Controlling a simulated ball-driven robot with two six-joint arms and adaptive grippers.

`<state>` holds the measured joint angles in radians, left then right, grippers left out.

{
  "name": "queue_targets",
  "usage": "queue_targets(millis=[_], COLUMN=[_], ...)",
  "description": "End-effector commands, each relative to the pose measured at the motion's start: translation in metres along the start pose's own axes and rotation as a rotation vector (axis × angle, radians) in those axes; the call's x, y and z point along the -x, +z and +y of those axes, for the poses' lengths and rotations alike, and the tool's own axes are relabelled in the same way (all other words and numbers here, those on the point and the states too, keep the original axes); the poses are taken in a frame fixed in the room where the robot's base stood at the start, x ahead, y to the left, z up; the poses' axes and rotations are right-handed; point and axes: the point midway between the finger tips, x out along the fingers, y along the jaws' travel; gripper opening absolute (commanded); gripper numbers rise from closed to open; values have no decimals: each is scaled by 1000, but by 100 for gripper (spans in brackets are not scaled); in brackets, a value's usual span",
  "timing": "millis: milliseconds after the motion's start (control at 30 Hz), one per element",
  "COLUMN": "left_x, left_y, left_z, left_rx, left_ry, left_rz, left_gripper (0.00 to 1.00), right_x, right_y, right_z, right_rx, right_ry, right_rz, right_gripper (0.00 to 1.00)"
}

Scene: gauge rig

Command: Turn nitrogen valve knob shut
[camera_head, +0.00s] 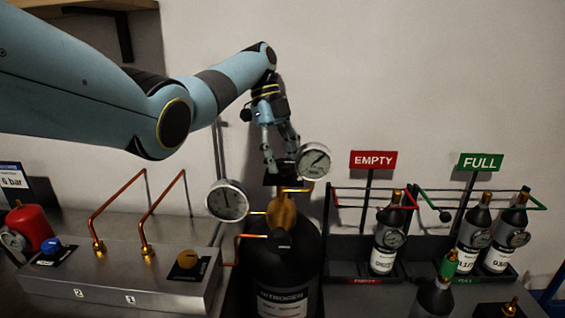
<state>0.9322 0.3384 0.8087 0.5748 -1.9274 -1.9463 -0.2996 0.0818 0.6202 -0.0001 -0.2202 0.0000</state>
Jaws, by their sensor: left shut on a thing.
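The nitrogen cylinder (283,302) is a large black bottle with a white label, standing at the lower middle. A brass valve body (283,212) sits on its top with a round gauge (226,201) at its left and another gauge (313,161) at its upper right. My left gripper (283,163) reaches down from above to the valve's top. Its fingers are closed around the dark valve knob there, which is small in view and mostly hidden by the fingers. My right gripper is not in view.
A metal panel (110,290) with copper pipes, a blue knob (51,246) and an orange knob (188,259) is at left, beside a red cylinder (30,226). Racks with small black bottles stand at right under an EMPTY sign (373,160) and a FULL sign (480,162).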

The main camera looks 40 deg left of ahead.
Motion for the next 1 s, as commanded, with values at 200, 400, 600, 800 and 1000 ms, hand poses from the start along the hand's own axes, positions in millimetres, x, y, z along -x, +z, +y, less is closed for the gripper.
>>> queue_targets(millis=[200, 400, 600, 800, 1000], left_x=[0, 0, 0, 0, 2], left_y=[0, 0, 0, 0, 0], left_z=[0, 0, 0, 0, 1], left_rx=[-10, -10, -9, -8, 24], left_ry=[4, 3, 3, 3, -9], left_rz=[-1, -1, 0, 0, 0], left_gripper=[16, 16, 69, 72, 72], right_x=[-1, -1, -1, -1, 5], right_y=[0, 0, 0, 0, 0], right_z=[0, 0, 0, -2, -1], right_rx=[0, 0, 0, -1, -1], right_ry=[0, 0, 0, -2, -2], right_rz=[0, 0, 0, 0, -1], right_gripper=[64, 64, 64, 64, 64])
